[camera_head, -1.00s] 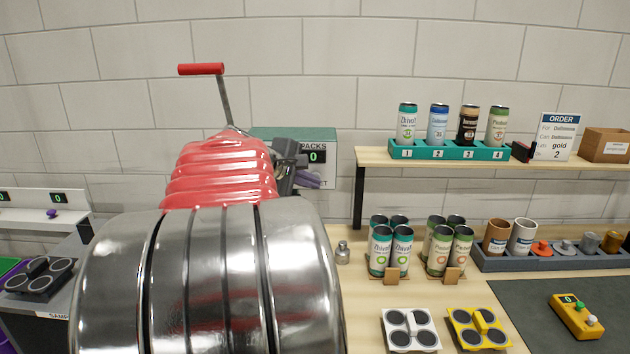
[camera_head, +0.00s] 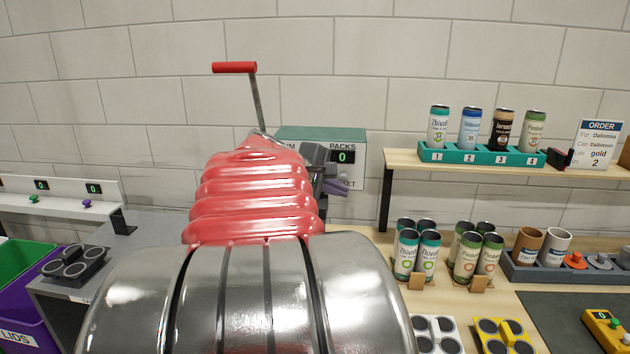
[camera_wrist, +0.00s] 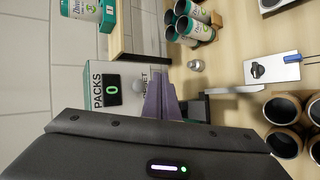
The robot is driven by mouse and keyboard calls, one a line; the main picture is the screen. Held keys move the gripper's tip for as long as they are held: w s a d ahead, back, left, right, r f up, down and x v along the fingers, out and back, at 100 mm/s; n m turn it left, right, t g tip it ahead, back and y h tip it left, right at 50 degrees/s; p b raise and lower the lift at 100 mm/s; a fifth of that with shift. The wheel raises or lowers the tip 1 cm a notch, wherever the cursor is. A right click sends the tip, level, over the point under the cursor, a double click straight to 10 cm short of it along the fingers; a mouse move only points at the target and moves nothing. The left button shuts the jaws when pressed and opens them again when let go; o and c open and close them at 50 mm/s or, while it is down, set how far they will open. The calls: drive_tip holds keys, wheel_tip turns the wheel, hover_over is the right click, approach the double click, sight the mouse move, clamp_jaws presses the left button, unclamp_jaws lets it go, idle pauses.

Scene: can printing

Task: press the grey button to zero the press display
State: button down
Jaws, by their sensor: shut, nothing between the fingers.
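A grey-green display box (camera_head: 344,140) stands against the wall and reads PACKS and 0. It also shows in the wrist view (camera_wrist: 97,74), where a small round grey button (camera_wrist: 138,86) sits beside the display, over partly hidden lettering. My gripper (camera_head: 340,187) has purple fingers, shut and empty, just in front of the lower part of the box. In the wrist view the fingers (camera_wrist: 158,98) lie right beside the grey button. I cannot tell whether they touch it. In the head view the button is hidden.
A wooden shelf (camera_head: 400,158) with a teal can rack (camera_head: 430,155) stands to the right. Several cans (camera_head: 430,250) stand on the bench below. At left are two small displays (camera_head: 42,185) with green and purple buttons. A yellow device (camera_head: 603,325) lies at far right.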

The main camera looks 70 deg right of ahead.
drive_tip(key=shift+s+a, duration=0.2)
drive_tip(key=shift+a, duration=0.65)
idle(0.3)
drive_tip(key=w+a+f+t+y, duration=0.2)
drive_tip(key=w+a+t, duration=0.2)
drive_tip(key=w+a, duration=0.65)
drive_tip(key=w+a+f+t+y, duration=0.1)
drive_tip(key=w+a+f+t, duration=0.25)
drive_tip(key=w+a, duration=0.7)
drive_tip(key=s+a+f+n+y, duration=0.1)
drive_tip(key=a+f+y, duration=0.1)
drive_tip(key=a, duration=0.8)
drive_tip(key=s+a+f+n+t+y, duration=0.1)
drive_tip(key=a+f+y, duration=0.2)
drive_tip(key=a, duration=0.8)
drive_tip(key=s+a+f+n+t+y, duration=0.1)
drive_tip(key=a+f, duration=0.3)
drive_tip(key=a, duration=0.6)
drive_tip(key=shift+s+a+y, duration=0.35)
drive_tip(key=shift+s+y, duration=0.05)
drive_tip(key=shift+y, duration=0.5)
drive_tip(key=shift+s+t, duration=0.1)
drive_tip(key=shift+t, duration=0.15)
